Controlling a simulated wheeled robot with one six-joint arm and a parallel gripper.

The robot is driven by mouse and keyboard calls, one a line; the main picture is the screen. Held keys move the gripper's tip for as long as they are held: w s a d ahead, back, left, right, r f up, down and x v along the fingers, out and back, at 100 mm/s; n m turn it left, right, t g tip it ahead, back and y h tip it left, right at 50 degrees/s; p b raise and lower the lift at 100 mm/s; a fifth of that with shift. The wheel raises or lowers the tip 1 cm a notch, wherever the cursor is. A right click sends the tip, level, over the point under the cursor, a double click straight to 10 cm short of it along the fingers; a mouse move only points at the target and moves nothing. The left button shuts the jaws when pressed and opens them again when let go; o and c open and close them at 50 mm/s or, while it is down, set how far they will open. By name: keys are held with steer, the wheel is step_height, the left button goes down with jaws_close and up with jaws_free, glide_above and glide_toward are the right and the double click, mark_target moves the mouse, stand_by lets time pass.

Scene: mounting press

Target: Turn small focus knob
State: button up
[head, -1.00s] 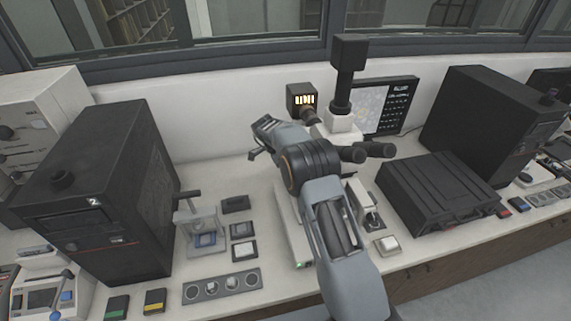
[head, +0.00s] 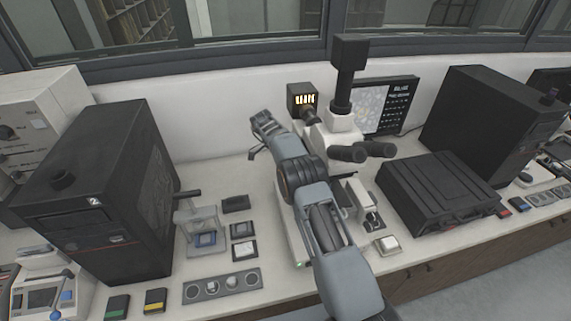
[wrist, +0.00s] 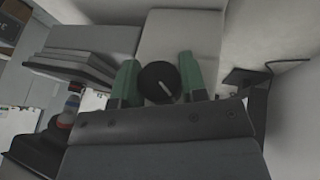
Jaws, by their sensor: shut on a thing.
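A microscope (head: 343,124) with a white head, dark eyepieces and a black camera tube stands near the back wall. My arm reaches across its left side and hides much of its base. In the wrist view, a small round black knob (wrist: 159,83) with a pale line on its face sits on a grey-white body. The green-tipped fingers of my gripper (wrist: 159,84) stand on either side of the knob and are shut on it. The pale line is tilted from upright. In the head view, the knob and fingertips are hidden behind my arm.
A screen (head: 387,106) stands behind the microscope. A black case (head: 443,196) lies to the right, and a tall black unit (head: 97,190) stands to the left. A small press-like stand (head: 203,232) and small trays sit on the bench left of my arm.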

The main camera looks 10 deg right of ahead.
steer(key=shift+d, duration=0.1)
steer(key=o, duration=0.9)
steer(key=shift+r, duration=0.3)
step_height(320, 180, up, 2)
steer(key=shift+r+b, duration=0.2)
steer(key=shift+b, duration=0.1)
steer(key=s+r+b, duration=0.2)
steer(key=s+r, duration=0.1)
steer(key=s, duration=0.1)
steer(key=s+r+b, duration=0.1)
steer(key=s+r, duration=0.2)
steer(key=s, duration=0.2)
steer(key=s+r+b, duration=0.2)
steer(key=s+r, duration=0.2)
steer(key=s, duration=0.1)
steer(key=shift+b, duration=0.35)
